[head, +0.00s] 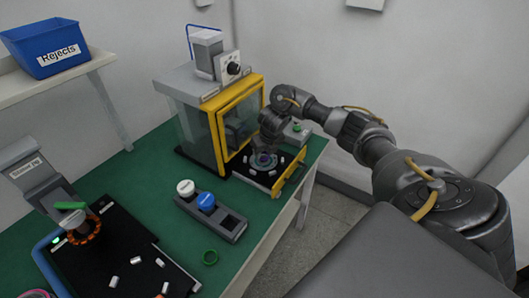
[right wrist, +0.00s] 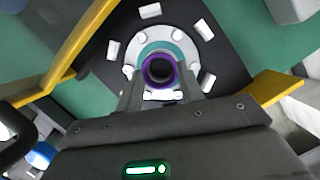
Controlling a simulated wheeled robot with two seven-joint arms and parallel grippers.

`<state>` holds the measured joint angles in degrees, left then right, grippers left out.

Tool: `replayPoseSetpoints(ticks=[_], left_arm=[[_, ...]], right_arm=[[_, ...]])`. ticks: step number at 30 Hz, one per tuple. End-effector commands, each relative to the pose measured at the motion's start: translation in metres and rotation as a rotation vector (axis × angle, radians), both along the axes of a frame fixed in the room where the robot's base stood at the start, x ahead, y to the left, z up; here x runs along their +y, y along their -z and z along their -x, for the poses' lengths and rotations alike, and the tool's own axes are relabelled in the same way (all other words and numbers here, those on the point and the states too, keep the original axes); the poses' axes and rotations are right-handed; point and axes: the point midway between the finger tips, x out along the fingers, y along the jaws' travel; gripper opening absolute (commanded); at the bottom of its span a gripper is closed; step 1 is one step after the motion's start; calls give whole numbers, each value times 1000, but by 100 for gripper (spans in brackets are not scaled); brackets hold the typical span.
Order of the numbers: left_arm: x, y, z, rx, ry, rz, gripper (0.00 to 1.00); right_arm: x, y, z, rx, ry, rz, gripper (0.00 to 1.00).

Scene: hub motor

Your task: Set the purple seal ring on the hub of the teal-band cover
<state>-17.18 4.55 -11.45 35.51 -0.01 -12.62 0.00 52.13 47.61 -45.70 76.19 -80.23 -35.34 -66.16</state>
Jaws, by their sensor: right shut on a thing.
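The purple seal ring (right wrist: 159,71) is between the fingertips of my right gripper (right wrist: 160,90), which is shut on it. The teal-band cover (right wrist: 157,46) lies under it, a pale round cover with a teal band and bolt lugs. The ring looks lined up over the cover's hub, whose dark centre shows through it; I cannot tell whether it touches or is seated. In the head view my right gripper (head: 267,146) points down over the cover, and the ring (head: 263,159) shows small beneath it. My left gripper is not in view.
The cover sits on a black plate (right wrist: 100,45) with several white blocks around it, before a yellow-framed press (head: 210,110). A grey holder (head: 228,228) bears a white and a blue cap. A stator jig stands at left (head: 40,170).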

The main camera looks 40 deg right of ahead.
Motion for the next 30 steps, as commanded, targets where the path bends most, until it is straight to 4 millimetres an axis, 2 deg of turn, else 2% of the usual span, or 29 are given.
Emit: replayPoseSetpoints(ticks=[10,11,16,25,30], left_arm=[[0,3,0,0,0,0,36],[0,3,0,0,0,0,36],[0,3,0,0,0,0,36],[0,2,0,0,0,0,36],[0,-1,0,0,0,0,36]], right_arm=[[0,4,0,0,0,0,15],[0,4,0,0,0,0,41],[0,4,0,0,0,0,63],[0,1,0,-1,-1,1,63],[1,-19,5,-4,-2,1,63]])
